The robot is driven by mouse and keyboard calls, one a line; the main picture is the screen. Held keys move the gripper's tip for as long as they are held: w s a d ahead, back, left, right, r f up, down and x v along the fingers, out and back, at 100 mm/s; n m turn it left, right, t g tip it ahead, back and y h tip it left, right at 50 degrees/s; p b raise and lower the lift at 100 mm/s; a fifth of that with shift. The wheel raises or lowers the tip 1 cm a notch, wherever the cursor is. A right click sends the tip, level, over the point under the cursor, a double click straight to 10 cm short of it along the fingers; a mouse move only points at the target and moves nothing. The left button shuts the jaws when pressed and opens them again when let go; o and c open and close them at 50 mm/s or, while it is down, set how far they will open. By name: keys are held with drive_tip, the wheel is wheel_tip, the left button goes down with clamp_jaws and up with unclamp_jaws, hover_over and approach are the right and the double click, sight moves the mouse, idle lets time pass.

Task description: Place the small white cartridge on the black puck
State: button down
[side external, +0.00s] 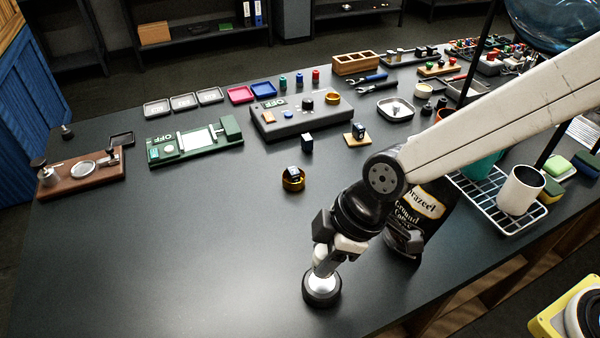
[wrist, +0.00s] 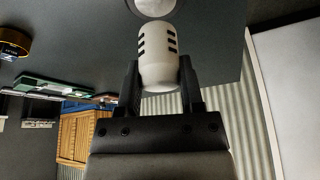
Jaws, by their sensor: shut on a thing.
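The small white cartridge (wrist: 158,62) has black slots in its side and is held between the two dark fingers of my gripper (wrist: 159,82). The black puck (side external: 322,297) with a bright silver top stands on the dark table near its front edge, directly below my gripper (side external: 324,264) in the side view. In the wrist view the puck's silver top (wrist: 154,7) shows at the upper edge, right at the cartridge's far end. I cannot tell whether the two touch. My gripper and wrist hide much of the cartridge in the side view.
A black coffee bag (side external: 424,222) stands close to the right of my wrist. A wire rack (side external: 487,203) with a white mug (side external: 521,189) is farther right. A brass ring (side external: 293,181) holding a small dark block lies behind. The table left of the puck is clear.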

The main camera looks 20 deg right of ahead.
drive_tip(key=shift+f, duration=1.95)
drive_tip(key=shift+f, duration=0.1)
drive_tip(key=shift+c, duration=1.2)
unclamp_jaws()
drive_tip(key=shift+d+r, duration=0.15)
drive_tip(key=shift+r, duration=0.5)
drive_tip(key=v, duration=1.1)
